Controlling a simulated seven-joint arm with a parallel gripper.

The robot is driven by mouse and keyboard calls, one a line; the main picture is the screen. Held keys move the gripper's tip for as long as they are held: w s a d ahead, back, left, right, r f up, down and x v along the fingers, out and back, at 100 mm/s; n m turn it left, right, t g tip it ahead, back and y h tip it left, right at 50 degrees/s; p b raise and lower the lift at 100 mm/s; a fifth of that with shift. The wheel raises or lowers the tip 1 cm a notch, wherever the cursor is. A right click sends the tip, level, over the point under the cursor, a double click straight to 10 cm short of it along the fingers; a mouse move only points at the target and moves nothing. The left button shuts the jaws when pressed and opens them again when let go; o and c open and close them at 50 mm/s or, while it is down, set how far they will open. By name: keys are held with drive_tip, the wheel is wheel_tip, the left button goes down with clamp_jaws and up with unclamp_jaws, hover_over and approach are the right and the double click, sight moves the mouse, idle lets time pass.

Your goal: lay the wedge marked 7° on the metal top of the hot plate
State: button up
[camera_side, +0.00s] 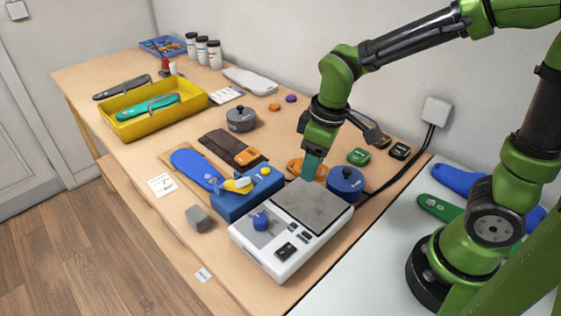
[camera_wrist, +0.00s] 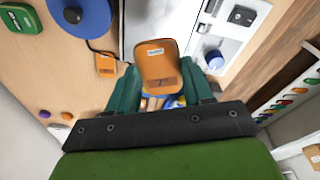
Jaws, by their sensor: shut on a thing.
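My gripper (camera_wrist: 160,92) is shut on an orange wedge (camera_wrist: 160,62), which has a pale label and a dark mark that looks like a 7. In the side view my gripper (camera_side: 312,163) points down just behind the hot plate (camera_side: 283,262), near its far edge. Orange shows on both sides of the fingertips there, and I cannot tell how much of it is the held wedge. The grey metal top (camera_side: 313,204) of the hot plate is bare. The hot plate's blue knob (camera_wrist: 215,60) shows right of the wedge in the wrist view.
A blue lidded pot (camera_side: 346,183) stands close to the hot plate's back right. A blue block (camera_side: 245,195) with a yellow piece stands to its left. A smaller-looking orange piece (camera_wrist: 106,65) lies on the table beside a dark cord. Green (camera_side: 358,156) and black (camera_side: 400,151) pieces lie behind.

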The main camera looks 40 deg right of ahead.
sight(309, 201)
wheel_tip(309, 201, down, 8)
drive_tip(key=shift+s+f, duration=0.15)
drive_tip(key=shift+f, duration=0.1)
drive_tip(key=shift+d+f, duration=0.1)
drive_tip(key=shift+f, duration=0.05)
drive_tip(key=o, duration=1)
drive_tip(key=r, duration=0.3)
drive_tip(key=s+r, duration=0.1)
drive_tip(key=r, duration=0.7)
drive_tip(key=shift+s+d, duration=0.2)
drive_tip(key=shift+d, duration=0.1)
drive_tip(key=shift+s+d+r, duration=0.1)
drive_tip(key=shift+s+r, duration=0.1)
drive_tip(key=shift+r, duration=0.55)
drive_tip(key=shift+s+d+r+m+t+y, duration=0.25)
drive_tip(key=shift+s+d+r+m+t, duration=0.2)
drive_tip(key=shift+s+r+m+t, duration=0.8)
drive_tip(key=shift+s+d+r+m+t+y, duration=0.2)
drive_tip(key=shift+s+d+r+m+t, duration=0.4)
drive_tip(key=shift+m, duration=1)
drive_tip(key=shift+s+d+r+m+t+y, duration=0.3)
drive_tip(key=shift+s+r+m+t, duration=0.7)
drive_tip(key=shift+r+m, duration=0.4)
